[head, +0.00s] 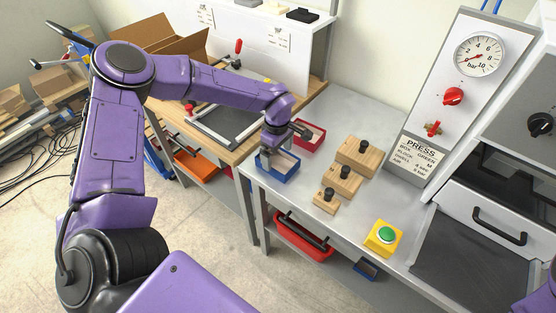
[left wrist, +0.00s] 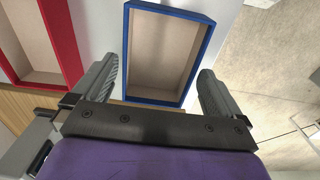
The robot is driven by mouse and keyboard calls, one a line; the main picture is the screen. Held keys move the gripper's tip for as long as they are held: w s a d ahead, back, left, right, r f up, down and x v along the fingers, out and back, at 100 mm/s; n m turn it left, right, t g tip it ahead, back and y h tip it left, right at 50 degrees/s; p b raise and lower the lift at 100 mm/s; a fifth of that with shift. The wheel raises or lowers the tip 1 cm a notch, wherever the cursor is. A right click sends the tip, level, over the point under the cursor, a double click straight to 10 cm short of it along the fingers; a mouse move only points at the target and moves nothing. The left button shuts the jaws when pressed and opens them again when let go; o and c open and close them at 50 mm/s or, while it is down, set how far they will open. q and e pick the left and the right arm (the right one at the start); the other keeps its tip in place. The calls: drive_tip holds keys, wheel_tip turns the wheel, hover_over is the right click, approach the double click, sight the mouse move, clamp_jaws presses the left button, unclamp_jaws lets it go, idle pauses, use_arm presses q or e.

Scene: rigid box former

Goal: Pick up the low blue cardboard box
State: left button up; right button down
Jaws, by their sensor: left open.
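The low blue cardboard box (head: 276,174) stands open-topped at the left end of the grey bench, with a pale inside. My left gripper (head: 287,141) is just above its far side and hides part of it. In the left wrist view, the blue box (left wrist: 166,45) lies ahead between the two spread fingers of my left gripper (left wrist: 160,72). The jaws are open, and I cannot tell whether either finger touches a wall. My right gripper does not show.
A similar red box (head: 312,137) stands close behind the blue one; it also shows in the left wrist view (left wrist: 72,45). Wooden blocks with black knobs (head: 344,181) stand to the right. A yellow box with a green button (head: 384,238) and the press (head: 445,100) are farther right.

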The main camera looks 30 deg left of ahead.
sight(278, 165)
use_arm(q)
wheel_tip(278, 165, down, 3)
drive_tip(key=shift+w+r, duration=0.1)
drive_tip(key=shift+r, duration=0.1)
drive_tip(key=shift+f, duration=0.2)
drive_tip(key=shift+c, duration=0.3)
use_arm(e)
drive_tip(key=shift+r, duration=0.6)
use_arm(q)
drive_tip(key=c, duration=0.6)
drive_tip(key=shift+r, duration=0.1)
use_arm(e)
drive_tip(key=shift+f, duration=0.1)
